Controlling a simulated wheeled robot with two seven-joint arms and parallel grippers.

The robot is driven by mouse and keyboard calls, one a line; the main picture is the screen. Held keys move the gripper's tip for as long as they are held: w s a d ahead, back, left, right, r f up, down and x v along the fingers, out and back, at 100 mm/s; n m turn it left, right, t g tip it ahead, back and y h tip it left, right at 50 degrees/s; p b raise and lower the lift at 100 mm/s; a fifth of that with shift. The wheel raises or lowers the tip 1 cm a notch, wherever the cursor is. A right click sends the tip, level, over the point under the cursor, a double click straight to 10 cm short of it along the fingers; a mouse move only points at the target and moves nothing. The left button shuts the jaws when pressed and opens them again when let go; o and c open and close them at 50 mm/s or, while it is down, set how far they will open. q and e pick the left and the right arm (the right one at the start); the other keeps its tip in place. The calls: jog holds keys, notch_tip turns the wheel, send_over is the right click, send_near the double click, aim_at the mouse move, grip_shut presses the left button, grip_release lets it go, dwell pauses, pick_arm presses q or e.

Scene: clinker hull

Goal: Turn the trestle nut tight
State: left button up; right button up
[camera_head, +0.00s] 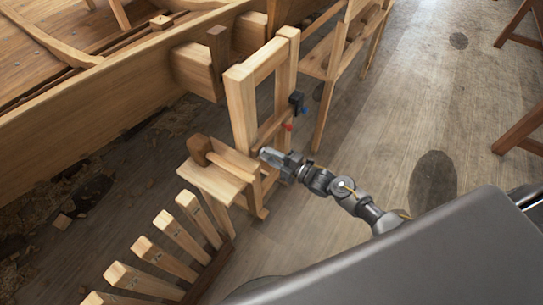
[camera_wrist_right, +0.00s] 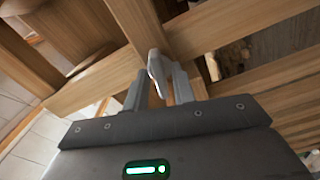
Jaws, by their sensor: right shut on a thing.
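The trestle (camera_head: 240,105) is a pale wooden frame beside the boat hull. My right gripper (camera_head: 266,153) reaches in from the right and meets the trestle low on its front. In the right wrist view the fingers (camera_wrist_right: 158,90) are shut on a small grey metal piece, which looks like the nut (camera_wrist_right: 155,66). The nut sits at a wooden bar of the trestle (camera_wrist_right: 213,28), its upper part clear above the fingertips. In the head view the gripper hides the nut. My left gripper is not in view.
A wooden mallet (camera_head: 199,149) lies on a small bench (camera_head: 213,184) left of my gripper. A slatted wooden rack (camera_head: 162,252) stands in front. A black fitting (camera_head: 297,102) with red and blue parts is on the trestle's right side. The floor at right (camera_head: 400,110) is mostly clear.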

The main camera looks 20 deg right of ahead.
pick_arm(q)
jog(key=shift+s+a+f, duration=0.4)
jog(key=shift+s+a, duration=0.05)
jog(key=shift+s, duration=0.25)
pick_arm(e)
jog(key=shift+m, duration=1.8)
jog(key=o, duration=0.7)
jog(key=shift+c, duration=0.2)
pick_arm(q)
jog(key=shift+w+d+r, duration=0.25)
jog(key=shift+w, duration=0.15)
pick_arm(e)
jog(key=v, duration=1.1)
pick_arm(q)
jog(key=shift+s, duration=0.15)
